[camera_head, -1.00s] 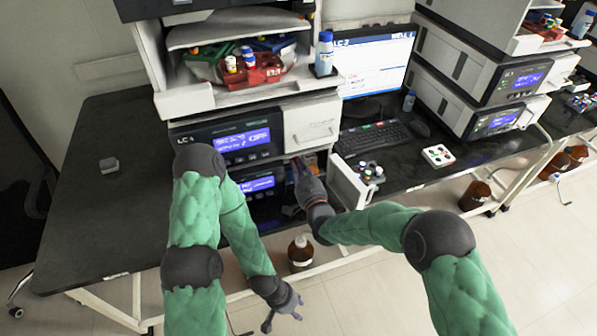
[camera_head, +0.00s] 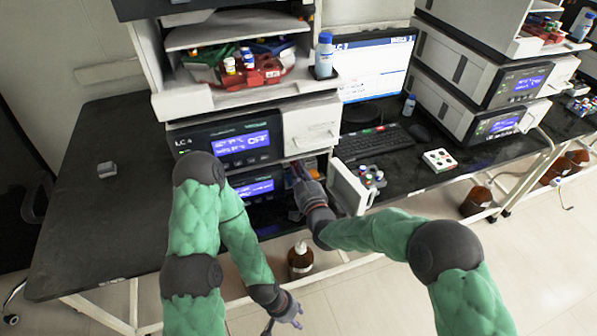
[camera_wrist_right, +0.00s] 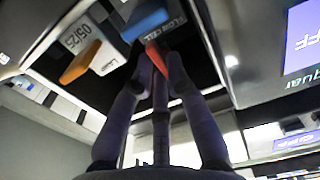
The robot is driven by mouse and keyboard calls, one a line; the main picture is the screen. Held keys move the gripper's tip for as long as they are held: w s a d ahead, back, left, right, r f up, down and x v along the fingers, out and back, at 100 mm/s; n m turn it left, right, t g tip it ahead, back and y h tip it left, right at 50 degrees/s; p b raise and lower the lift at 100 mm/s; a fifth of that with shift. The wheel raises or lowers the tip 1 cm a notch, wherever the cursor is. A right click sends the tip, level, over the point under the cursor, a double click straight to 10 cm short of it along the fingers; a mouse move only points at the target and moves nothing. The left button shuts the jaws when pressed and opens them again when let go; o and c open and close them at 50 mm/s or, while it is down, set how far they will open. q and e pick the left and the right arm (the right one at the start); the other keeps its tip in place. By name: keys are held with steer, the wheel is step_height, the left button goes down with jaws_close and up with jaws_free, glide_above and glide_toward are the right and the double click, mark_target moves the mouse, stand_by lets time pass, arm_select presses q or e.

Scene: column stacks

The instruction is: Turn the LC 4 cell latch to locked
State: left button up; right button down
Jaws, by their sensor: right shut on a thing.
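The LC 4 unit (camera_head: 183,143) stands in the middle stack. Below its white panel is an open compartment, and my right gripper (camera_head: 298,170) reaches into it. In the right wrist view, the cell latch (camera_wrist_right: 157,58) is a small red lever beside a blue block (camera_wrist_right: 146,22) marked FLOW CELL. My right gripper (camera_wrist_right: 163,62) is shut on this lever, with one finger on each side. The lever's end is partly hidden by the fingers. My left gripper (camera_head: 283,322) hangs low at the bottom edge of the head view, fingers apart and empty, partly cut off.
An orange lever (camera_wrist_right: 80,62) marked Lamp sits left of the blue block, by an 05/25 label (camera_wrist_right: 82,34). An open white door (camera_head: 350,188) stands right of the compartment, near a vial rack (camera_head: 371,178). A brown bottle (camera_head: 300,262) stands below.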

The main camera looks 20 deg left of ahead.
steer(key=c, duration=1.2)
jaws_free()
steer(key=v, duration=1.2)
